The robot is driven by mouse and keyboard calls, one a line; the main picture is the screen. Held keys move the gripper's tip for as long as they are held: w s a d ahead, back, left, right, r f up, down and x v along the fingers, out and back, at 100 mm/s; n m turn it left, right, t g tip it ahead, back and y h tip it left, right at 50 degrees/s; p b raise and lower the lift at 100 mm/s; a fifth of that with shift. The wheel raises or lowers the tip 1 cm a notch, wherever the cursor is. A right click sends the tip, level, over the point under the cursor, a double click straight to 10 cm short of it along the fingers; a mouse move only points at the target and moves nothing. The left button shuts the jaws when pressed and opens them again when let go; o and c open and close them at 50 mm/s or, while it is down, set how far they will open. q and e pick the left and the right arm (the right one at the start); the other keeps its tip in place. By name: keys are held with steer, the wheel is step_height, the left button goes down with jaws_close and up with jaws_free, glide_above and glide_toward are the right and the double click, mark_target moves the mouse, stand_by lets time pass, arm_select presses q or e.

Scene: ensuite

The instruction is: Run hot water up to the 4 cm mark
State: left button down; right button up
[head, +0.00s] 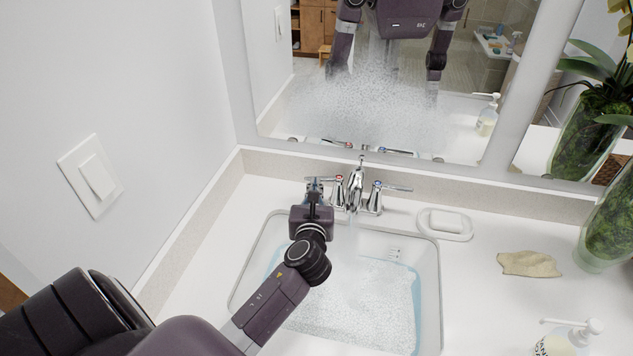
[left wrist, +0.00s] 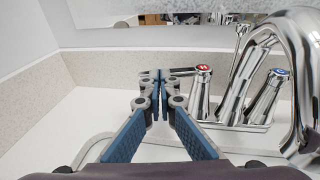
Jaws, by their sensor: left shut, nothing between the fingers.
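The chrome faucet (head: 355,186) stands behind the white sink (head: 432,290). The hot handle with a red mark (left wrist: 203,70) is on its left, and its lever points left. The cold handle with a blue mark (head: 376,190) is on the right. Water appears to run from the spout into bubbly water (head: 365,300) in the basin. A small marked scale (head: 394,253) shows on the basin's back wall, too small to read. My left gripper (left wrist: 160,75) is shut and empty, its blue fingertips at the hot lever's end; I cannot tell whether they touch. My right gripper is out of view.
A mirror (head: 370,110), fogged in the middle, stands behind the counter. A soap dish (head: 445,223), a beige sponge-like piece (head: 529,264), a pump bottle (head: 567,340) and a plant vase (head: 610,225) are to the right. A wall with a switch (head: 96,178) bounds the left.

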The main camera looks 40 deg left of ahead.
arm_select(q)
steer(key=a+m+h+p, duration=0.1)
steer(key=m+t+h+p, duration=0.1)
steer(key=h, duration=0.1)
steer(key=shift+w+a+m+t+p, duration=0.3)
steer(key=shift+w+a+p, duration=0.05)
steer(key=shift+w+p, duration=0.05)
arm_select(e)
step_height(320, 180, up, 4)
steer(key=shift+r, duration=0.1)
arm_select(q)
steer(key=shift+h, duration=0.3)
